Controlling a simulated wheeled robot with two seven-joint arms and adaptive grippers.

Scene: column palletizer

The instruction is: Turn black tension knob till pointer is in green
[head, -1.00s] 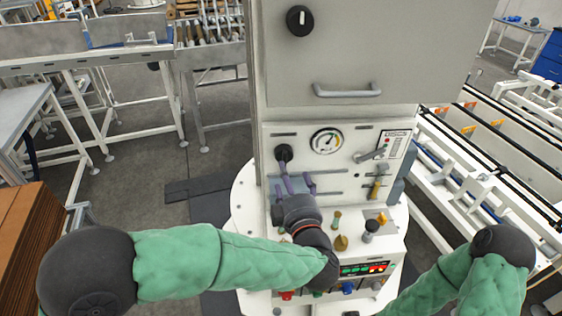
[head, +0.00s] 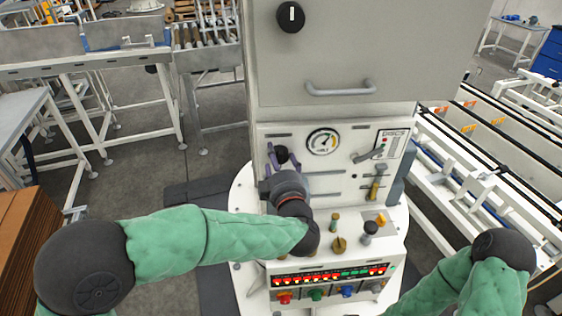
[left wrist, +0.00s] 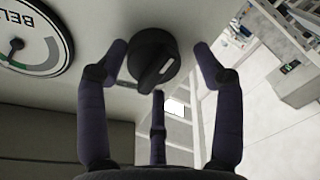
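The black tension knob (head: 282,154) sits on the pale panel, left of the round gauge (head: 323,142). My left gripper (head: 283,161) is in front of the knob. In the left wrist view, the three dark purple fingers of the left gripper (left wrist: 160,60) are spread around the knob (left wrist: 153,57). The two side fingers stand apart from it, and the third is below. The gauge (left wrist: 30,38) is partly cut off there. It has green on its dial, but I cannot tell exactly where the pointer rests. My right gripper is out of view.
Another black knob (head: 290,17) is on the cabinet above a grey handle (head: 340,88). A grey lever (head: 368,155) is right of the gauge. Below are small knobs, a lit display (head: 330,275) and coloured buttons. A conveyor (head: 490,180) stands at the right.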

